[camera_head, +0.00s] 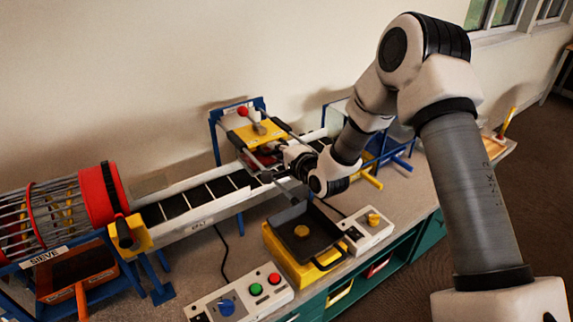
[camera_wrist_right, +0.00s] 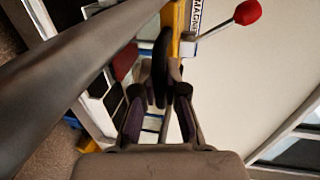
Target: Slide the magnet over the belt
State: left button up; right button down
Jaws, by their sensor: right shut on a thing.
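The magnet (camera_head: 259,133) is a yellow block on two rails in a blue frame above the belt (camera_head: 215,188). A lever with a red knob (camera_head: 243,111) rises from its frame; the knob also shows in the right wrist view (camera_wrist_right: 248,12). The magnet's yellow, labelled part (camera_wrist_right: 188,18) is at the top of that view. My right gripper (camera_head: 273,160) is at the magnet's near side. Its fingers (camera_wrist_right: 161,88) are shut on a dark handle (camera_wrist_right: 161,65) in front of the yellow part. The gripper hides part of the belt. My left gripper is not in view.
A red-ended sieve drum (camera_head: 97,194) stands at the belt's left end. In front are a dark tray (camera_head: 302,215) on a yellow base, a button box (camera_head: 240,296) and a box with a yellow knob (camera_head: 368,232). A blue stand (camera_head: 397,158) is at right.

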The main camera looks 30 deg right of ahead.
jog(key=c, duration=1.2)
grip_release()
jog(key=shift+w+r, duration=0.1)
jog(key=shift+w, duration=0.15)
jog(key=v, duration=1.2)
jog(key=shift+d, duration=0.1)
